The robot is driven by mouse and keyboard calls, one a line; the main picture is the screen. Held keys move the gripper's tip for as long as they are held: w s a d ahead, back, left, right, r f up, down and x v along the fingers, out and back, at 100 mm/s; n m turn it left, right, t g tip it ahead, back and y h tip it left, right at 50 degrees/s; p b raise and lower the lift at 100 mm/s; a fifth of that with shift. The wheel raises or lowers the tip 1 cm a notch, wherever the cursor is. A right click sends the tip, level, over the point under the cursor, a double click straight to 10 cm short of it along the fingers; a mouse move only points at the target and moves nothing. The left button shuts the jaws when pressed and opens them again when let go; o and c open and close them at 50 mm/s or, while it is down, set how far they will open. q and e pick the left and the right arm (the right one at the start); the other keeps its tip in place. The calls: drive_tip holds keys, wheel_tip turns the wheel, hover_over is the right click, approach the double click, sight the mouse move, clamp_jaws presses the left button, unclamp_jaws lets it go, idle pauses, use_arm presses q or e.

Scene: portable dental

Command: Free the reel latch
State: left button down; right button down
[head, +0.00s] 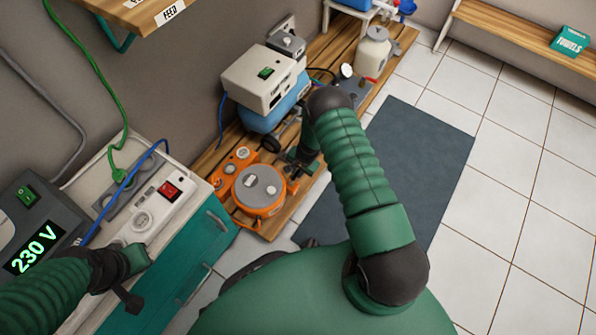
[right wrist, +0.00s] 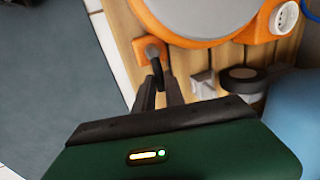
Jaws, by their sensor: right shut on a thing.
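The orange cable reel (head: 243,205) with a grey round top (head: 260,184) stands on the wooden deck in the head view. It also shows at the top of the right wrist view (right wrist: 207,38). A small orange block (right wrist: 148,49) beside the reel carries a black lever, the latch (right wrist: 156,68). My right gripper (right wrist: 161,88) is shut on this lever; its fingers hide the lever's lower part. In the head view the right gripper (head: 294,172) is at the reel's right side. My left gripper (head: 132,270) is over the white-topped cabinet; its finger gap is unclear.
A teal cabinet (head: 190,262) with a power strip (head: 150,207) and a 230 V display (head: 33,250) stands at left. A white-and-blue unit (head: 262,80) is behind the reel. A grey adapter and black roll (right wrist: 241,79) lie near the right gripper.

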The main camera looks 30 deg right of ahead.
drive_tip(key=shift+s, duration=0.1)
idle(0.4)
drive_tip(key=shift+s+a+m+g+h+p, duration=0.2)
drive_tip(key=shift+s+a+m+h+p, duration=0.75)
drive_tip(key=shift+m, duration=2)
drive_tip(key=shift+s+m+g+p, duration=0.2)
drive_tip(key=shift+s+m+p, duration=0.4)
drive_tip(key=shift+m+p, duration=1.65)
drive_tip(key=shift+s+a+m+g+h+p, duration=0.2)
drive_tip(key=shift+s+a+m+h+p, duration=0.45)
drive_tip(key=shift+m, duration=2.95)
drive_tip(key=shift+s+d+m, duration=0.1)
drive_tip(key=shift+m, duration=0.2)
drive_tip(key=c, duration=1.4)
unclamp_jaws()
drive_tip(key=shift+c, duration=0.2)
drive_tip(key=shift+o, duration=0.2)
